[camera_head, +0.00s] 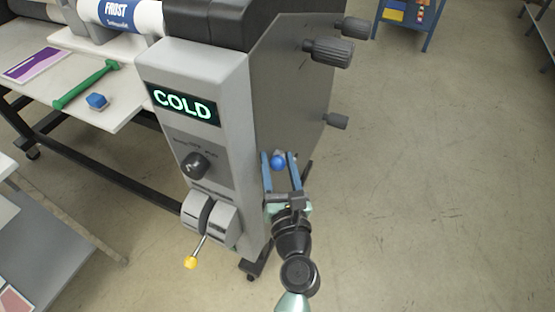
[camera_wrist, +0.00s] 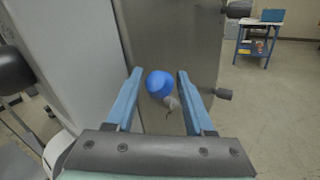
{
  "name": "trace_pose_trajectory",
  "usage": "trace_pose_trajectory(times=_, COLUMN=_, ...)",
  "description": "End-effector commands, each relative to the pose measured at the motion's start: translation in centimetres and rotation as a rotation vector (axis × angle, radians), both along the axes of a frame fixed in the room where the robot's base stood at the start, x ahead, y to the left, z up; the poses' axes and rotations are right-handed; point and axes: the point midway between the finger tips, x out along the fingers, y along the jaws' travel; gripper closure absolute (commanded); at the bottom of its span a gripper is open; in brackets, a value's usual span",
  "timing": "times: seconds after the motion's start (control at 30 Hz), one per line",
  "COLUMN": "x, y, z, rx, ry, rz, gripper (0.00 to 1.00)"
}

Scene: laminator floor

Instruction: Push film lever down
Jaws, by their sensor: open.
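The film lever looks to be the one with the blue ball knob (camera_head: 278,162) on the laminator's dark side plate (camera_head: 295,90). In the wrist view the blue knob (camera_wrist: 159,84) sits between my two blue fingers, with a short grey stem below it. My gripper (camera_head: 279,158) is open around the knob, and a gap shows on each side of it. I cannot tell whether any finger touches it. A second lever with a yellow ball (camera_head: 191,262) hangs from the front of the laminator's grey housing.
A lit sign (camera_head: 183,104) on the housing reads COLD, above a black dial (camera_head: 195,165). Dark knobs (camera_head: 329,51) stick out from the side plate. A table (camera_head: 120,120) on the left holds a green tool and a blue block.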

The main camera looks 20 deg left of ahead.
Motion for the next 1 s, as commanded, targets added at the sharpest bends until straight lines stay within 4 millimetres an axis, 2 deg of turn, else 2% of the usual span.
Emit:
trace_pose_trajectory(times=0.27, x=0.15, y=0.12, z=-0.01, rx=0.0, ry=0.0, rz=0.0, gripper=0.47)
trace_pose_trajectory(times=0.37, x=0.14, y=0.11, z=-0.01, rx=-0.001, ry=-0.001, rz=0.0, gripper=0.61)
trace_pose_trajectory(times=0.57, x=0.13, y=0.11, z=0.0, rx=-0.001, ry=-0.001, rz=0.0, gripper=0.97)
trace_pose_trajectory(times=0.6, x=0.13, y=0.11, z=0.0, rx=-0.001, ry=-0.001, rz=0.0, gripper=1.0)
trace_pose_trajectory(times=1.0, x=0.13, y=0.09, z=-0.01, rx=-0.001, ry=-0.001, rz=0.0, gripper=1.0)
